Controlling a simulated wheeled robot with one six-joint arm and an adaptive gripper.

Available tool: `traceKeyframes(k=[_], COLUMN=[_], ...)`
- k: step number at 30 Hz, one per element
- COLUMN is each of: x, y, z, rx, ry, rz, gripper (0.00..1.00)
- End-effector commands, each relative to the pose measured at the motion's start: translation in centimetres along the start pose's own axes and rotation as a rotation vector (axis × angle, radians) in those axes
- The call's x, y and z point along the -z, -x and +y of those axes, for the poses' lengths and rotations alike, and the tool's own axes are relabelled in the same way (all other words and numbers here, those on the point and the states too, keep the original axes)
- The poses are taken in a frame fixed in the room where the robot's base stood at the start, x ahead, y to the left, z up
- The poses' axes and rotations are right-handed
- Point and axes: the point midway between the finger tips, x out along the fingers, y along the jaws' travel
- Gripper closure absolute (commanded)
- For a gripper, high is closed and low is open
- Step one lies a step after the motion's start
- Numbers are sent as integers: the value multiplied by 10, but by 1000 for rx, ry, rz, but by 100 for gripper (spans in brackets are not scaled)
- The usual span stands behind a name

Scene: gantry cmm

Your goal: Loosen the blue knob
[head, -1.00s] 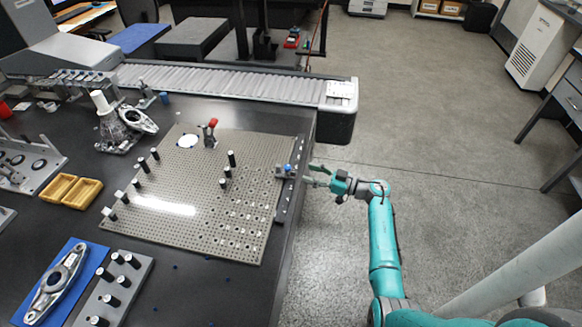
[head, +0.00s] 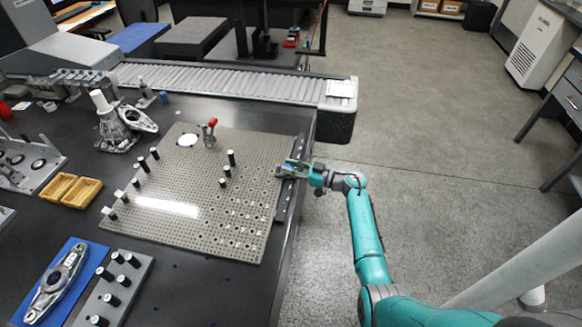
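The blue knob is on a small grey block (head: 281,171) at the right edge of the perforated fixture plate (head: 205,215). The knob itself is now mostly hidden by my gripper and is hard to make out. My gripper (head: 294,167) is at the knob, reaching in from the right over the dark rail (head: 290,196). Its fingers are small and blurred, and I cannot tell whether they are closed around the knob or only beside it.
Several black posts, such as one (head: 231,158), and a red-tipped clamp (head: 211,130) stand on the plate to the left. A roller conveyor (head: 220,80) runs behind the table. The floor (head: 430,150) to the right is open.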

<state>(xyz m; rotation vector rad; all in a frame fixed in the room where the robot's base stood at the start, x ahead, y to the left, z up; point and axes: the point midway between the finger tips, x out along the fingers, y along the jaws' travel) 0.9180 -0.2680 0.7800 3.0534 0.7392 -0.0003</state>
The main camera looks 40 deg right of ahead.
Motion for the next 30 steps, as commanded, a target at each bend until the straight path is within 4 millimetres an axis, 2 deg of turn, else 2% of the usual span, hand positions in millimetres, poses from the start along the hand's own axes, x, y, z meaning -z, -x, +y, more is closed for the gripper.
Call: traceKeyframes(k=[1,2,3,14,30], x=[0,0,0,1,1], y=[0,0,0,0,-1], z=[0,0,0,2,6], rx=[0,0,0,42,330], ry=[0,0,0,1,-1], rz=[0,0,0,0,0], gripper=[91,99,100,100,100])
